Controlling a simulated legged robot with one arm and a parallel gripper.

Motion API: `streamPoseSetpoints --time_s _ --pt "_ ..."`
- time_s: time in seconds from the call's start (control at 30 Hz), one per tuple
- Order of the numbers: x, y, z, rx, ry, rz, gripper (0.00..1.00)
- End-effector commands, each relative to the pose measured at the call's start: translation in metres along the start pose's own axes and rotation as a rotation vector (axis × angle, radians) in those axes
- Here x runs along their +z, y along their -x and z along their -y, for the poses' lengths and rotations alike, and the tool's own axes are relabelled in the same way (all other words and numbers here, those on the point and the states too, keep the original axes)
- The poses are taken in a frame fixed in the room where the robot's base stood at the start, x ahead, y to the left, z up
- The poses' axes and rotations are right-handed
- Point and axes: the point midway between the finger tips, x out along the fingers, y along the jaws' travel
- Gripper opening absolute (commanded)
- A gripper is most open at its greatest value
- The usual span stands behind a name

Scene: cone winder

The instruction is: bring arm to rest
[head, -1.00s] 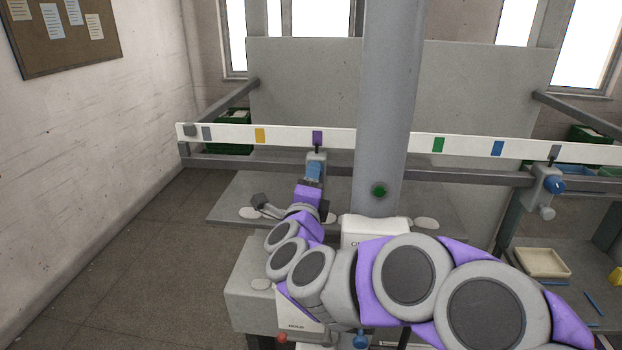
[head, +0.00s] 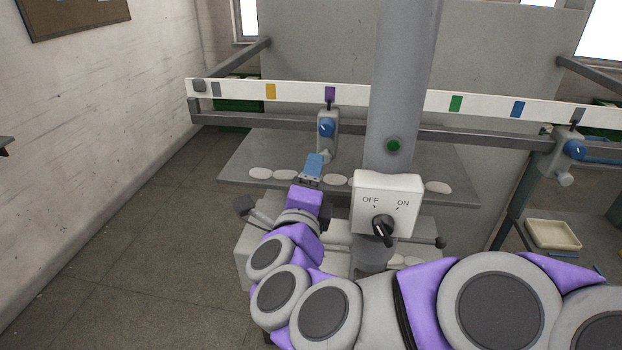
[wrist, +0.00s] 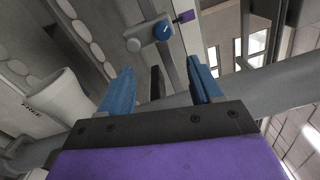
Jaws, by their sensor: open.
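My gripper (head: 314,166) is at the end of my purple and grey arm, in the middle of the head view. Its two blue fingers stand apart in the wrist view (wrist: 160,88), with nothing between them. In the head view it is in front of and below the left sliding block (head: 327,132), which has a blue knob and sits on the rail under the purple mark. A gap shows between the gripper and this block. The same block and knob (wrist: 150,33) show beyond the fingers in the wrist view.
A white switch box (head: 387,204) marked OFF and ON stands right of my gripper, on a grey column (head: 398,90). A white scale bar (head: 300,93) with coloured marks runs across. Another block (head: 568,150) sits at right, near a cream tray (head: 553,235). Open floor lies left.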

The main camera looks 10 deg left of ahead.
Motion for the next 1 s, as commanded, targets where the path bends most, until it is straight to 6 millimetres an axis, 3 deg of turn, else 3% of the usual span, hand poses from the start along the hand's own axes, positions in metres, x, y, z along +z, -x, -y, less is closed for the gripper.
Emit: streamPoseSetpoints --time_s 0.33,0.57,0.8,1.0 --pt "0.004 -0.001 0.0 0.008 0.019 0.035 0.65" --pt "0.026 0.003 -0.01 0.067 0.179 0.26 0.65" --pt "0.037 0.029 -0.045 0.172 0.465 0.537 0.65" --pt "0.016 0.062 -0.093 0.309 0.736 0.731 0.65"
